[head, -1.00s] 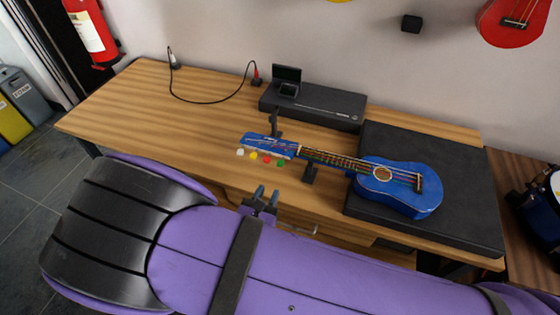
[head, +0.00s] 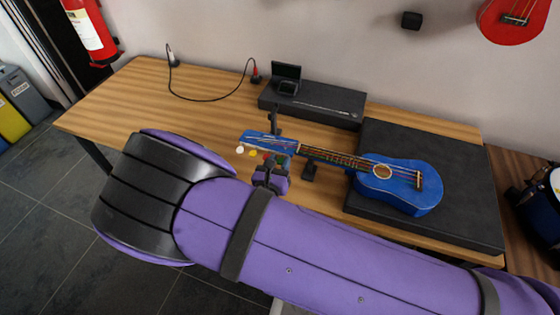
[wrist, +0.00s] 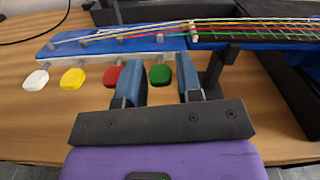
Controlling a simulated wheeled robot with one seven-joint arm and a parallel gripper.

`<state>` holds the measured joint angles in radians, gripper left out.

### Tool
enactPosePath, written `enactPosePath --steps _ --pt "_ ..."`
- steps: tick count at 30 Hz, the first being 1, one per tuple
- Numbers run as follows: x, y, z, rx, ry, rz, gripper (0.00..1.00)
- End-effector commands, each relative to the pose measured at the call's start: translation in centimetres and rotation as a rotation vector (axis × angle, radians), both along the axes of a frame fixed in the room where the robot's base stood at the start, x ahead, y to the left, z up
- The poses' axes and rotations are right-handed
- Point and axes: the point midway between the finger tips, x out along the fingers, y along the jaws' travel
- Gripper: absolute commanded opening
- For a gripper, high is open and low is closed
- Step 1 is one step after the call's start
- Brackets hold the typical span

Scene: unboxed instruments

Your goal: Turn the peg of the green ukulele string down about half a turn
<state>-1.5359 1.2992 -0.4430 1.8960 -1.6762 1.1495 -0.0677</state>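The blue ukulele (head: 412,192) lies face up, its headstock (head: 262,138) pointing left. In the wrist view the headstock (wrist: 110,46) has white, yellow, red and green pegs along its near side. The green peg (wrist: 160,75) is rightmost, with its flat head facing the camera. My gripper (wrist: 158,62) is open, with one blue finger on each side of the green peg and visible gaps to both. The left finger is between the red peg (wrist: 115,76) and the green one. In the head view my gripper (head: 270,163) partly hides the red and green pegs.
A dark stand (head: 311,172) supports the neck; another is behind the headstock. A black case (head: 325,108) with a small open device (head: 287,80) and a cable stand behind. The desk's left part (head: 130,105) is clear.

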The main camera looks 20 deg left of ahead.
Motion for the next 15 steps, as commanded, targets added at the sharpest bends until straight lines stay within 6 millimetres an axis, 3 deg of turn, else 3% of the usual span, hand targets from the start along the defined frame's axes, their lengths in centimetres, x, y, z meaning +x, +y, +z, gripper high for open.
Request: enactPosePath --steps 11,15 --pt "0.50 -0.03 0.00 0.000 0.000 0.001 0.33" --pt "0.50 -0.03 0.00 0.000 0.000 0.001 0.01"
